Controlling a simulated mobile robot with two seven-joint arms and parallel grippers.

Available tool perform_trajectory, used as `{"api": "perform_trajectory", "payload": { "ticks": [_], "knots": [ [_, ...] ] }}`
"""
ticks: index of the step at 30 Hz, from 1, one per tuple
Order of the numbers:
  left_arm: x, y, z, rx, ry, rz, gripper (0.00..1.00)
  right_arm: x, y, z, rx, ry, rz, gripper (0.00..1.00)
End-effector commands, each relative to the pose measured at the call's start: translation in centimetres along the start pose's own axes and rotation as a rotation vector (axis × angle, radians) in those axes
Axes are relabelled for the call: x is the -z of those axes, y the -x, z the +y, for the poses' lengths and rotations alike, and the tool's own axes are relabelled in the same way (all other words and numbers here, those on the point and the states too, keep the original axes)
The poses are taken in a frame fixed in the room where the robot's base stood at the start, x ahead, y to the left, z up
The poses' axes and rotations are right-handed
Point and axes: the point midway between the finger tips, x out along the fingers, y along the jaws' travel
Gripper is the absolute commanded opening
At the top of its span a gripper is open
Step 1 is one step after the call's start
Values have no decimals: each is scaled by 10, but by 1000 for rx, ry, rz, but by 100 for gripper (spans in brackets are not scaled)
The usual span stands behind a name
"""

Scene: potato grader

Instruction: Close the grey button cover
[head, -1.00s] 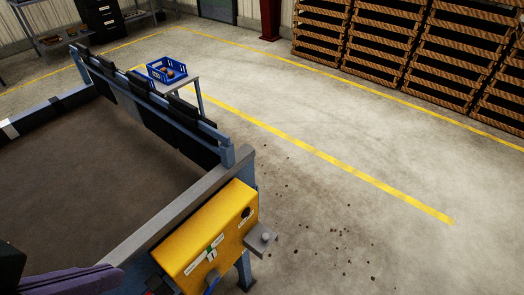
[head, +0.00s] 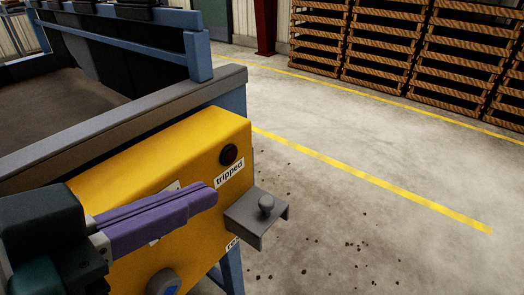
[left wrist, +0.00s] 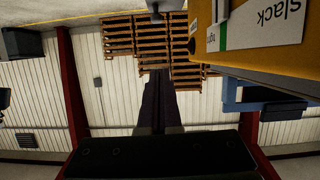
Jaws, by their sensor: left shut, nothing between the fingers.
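The grey button cover (head: 256,217) is a small plate with a bent edge and a round knob. It sticks out from the right end of the yellow control box (head: 165,150), beside the front face. My left gripper (head: 214,193) has purple fingers, shut and empty. Its tips are in front of the box, just left of the cover in the picture, with no clear contact. The left wrist view shows the fingers (left wrist: 160,88) and part of the yellow box (left wrist: 270,50). My right gripper is not in view.
The box has a dark round lamp (head: 229,154) by a "tripped" label (head: 229,175) and a blue knob (head: 163,282) low on its front. The grader's grey rail (head: 130,122) runs behind it. Stacked wooden crates (head: 400,50) stand far back. The floor at right is clear.

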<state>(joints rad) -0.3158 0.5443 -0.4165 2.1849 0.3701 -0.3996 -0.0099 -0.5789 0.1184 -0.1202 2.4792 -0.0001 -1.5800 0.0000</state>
Motion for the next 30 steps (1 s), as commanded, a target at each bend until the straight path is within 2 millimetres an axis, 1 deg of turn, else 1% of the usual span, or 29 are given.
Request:
{"api": "perform_trajectory", "payload": {
  "ticks": [5,8,15,17,19,22,26,30],
  "knots": [
    [2,-18,-1,1,2,5,0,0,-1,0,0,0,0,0],
    [2,-37,0,1,2,6,0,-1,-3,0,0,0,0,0],
    [1,-90,0,1,1,3,0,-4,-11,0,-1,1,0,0],
    [1,-101,0,0,0,3,0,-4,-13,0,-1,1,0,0],
    [-14,-103,0,-1,0,-4,0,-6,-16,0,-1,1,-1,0],
    [-27,-106,0,0,0,-3,0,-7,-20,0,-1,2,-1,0],
    [-36,-108,0,0,-1,-1,0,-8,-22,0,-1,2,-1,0],
    [-38,-108,0,0,-1,0,0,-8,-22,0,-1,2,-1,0]
  ]
}}
